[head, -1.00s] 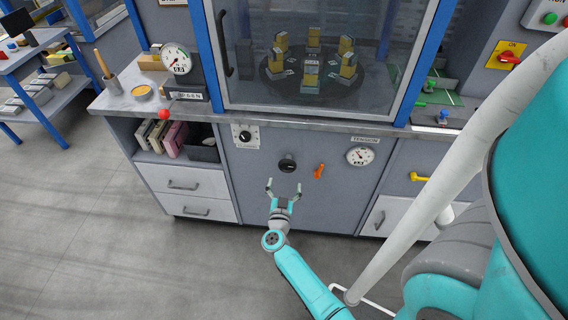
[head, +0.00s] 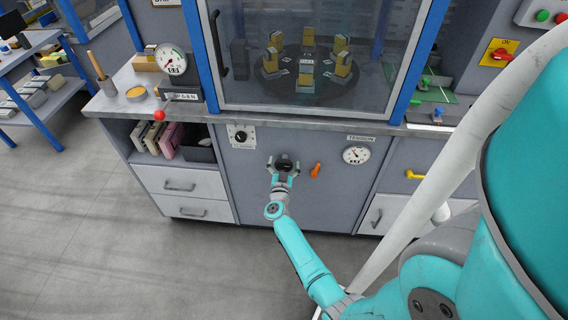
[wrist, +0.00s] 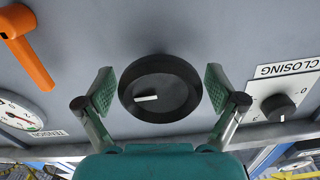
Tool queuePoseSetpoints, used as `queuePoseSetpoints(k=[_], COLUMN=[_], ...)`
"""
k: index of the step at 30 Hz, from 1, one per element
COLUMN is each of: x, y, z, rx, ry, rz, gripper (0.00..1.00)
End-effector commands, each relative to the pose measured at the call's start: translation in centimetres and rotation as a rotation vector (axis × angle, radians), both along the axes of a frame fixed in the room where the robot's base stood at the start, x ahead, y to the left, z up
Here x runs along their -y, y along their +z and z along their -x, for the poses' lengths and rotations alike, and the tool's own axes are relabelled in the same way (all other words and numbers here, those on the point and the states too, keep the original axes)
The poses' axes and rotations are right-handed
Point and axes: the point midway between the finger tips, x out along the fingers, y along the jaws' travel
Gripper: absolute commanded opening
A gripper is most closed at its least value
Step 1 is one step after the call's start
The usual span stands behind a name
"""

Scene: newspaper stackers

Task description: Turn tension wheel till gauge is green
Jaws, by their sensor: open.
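The tension wheel (head: 285,163) is a round black knob on the grey cabinet front. In the wrist view the wheel (wrist: 160,88) carries a white pointer mark directed left. My gripper (head: 283,165) is open, with a finger on either side of the wheel; in the wrist view the green pads of my gripper (wrist: 159,90) show narrow gaps to its rim. The tension gauge (head: 356,155) is a white dial right of the wheel. It is partly cut off in the wrist view (wrist: 18,112), where a green band shows at its edge. Its needle is too small to read surely.
An orange lever (head: 316,171) sits just right of the wheel. A small black knob (head: 241,137), labelled CLOSING in the wrist view, is to the upper left. The counter edge (head: 290,121) juts out above. The floor in front is clear.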

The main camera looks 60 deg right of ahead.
Motion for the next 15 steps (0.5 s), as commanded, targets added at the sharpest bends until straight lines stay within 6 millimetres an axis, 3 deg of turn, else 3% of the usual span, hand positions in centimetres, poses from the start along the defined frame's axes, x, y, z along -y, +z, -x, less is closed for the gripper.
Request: queuePoseSetpoints(k=[2, 9, 15], x=[-0.01, -0.02, -0.01], y=[0.01, 0.02, 0.03], z=[0.0, -0.01, 0.0], rx=[0.0, 0.0, 0.006], ry=[0.0, 0.0, 0.0], rz=[0.0, 0.0, -0.002], gripper=[0.94, 0.38, 0.38])
